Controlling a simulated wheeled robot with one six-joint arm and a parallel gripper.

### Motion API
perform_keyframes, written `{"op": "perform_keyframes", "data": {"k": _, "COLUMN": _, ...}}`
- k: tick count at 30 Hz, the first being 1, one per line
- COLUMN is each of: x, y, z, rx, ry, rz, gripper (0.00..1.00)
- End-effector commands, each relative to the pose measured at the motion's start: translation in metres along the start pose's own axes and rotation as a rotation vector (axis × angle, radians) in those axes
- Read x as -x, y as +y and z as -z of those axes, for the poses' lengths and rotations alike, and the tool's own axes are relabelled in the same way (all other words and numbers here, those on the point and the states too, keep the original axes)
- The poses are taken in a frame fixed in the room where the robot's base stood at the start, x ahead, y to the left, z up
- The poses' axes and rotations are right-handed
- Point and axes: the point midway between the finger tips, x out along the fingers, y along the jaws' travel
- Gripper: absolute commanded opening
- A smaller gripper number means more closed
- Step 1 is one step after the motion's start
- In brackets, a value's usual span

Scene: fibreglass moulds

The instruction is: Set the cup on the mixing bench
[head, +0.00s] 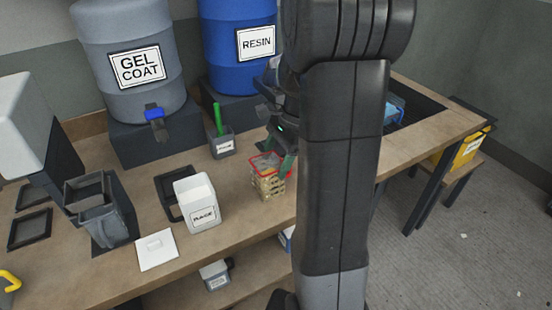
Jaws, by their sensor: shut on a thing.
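A small pale yellow, banded cup (268,186) with a red rim is near the front edge of the wooden bench (115,265), right of the white container. My gripper (279,157) is at the cup's upper right side and is shut on it. Part of the gripper and wrist is hidden behind my dark arm column. I cannot tell whether the cup's base touches the bench top.
A grey GEL COAT drum (130,50) and a blue RESIN drum (238,45) stand at the back. A white container (198,200), a white lid (157,250), a grey pitcher (98,210) and a grey pot with a green handle (222,143) stand around.

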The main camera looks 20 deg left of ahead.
Motion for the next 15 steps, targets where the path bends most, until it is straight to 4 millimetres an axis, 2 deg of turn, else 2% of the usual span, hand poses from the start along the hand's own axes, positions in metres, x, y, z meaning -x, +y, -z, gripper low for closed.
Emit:
{"op": "perform_keyframes", "data": {"k": 5, "x": -0.0032, "y": -0.0001, "z": 0.0014, "rx": 0.0, "ry": 0.0, "rz": 0.0, "gripper": 0.13}}
{"op": "perform_keyframes", "data": {"k": 6, "x": -0.0027, "y": 0.0, "z": 0.0012, "rx": 0.0, "ry": 0.0, "rz": 0.0, "gripper": 0.75}}
{"op": "perform_keyframes", "data": {"k": 8, "x": -0.0026, "y": 0.0, "z": 0.0011, "rx": 0.0, "ry": 0.0, "rz": 0.0, "gripper": 0.86}}
{"op": "perform_keyframes", "data": {"k": 15, "x": -0.0025, "y": 0.0, "z": 0.001, "rx": 0.0, "ry": 0.0, "rz": 0.0, "gripper": 0.89}}
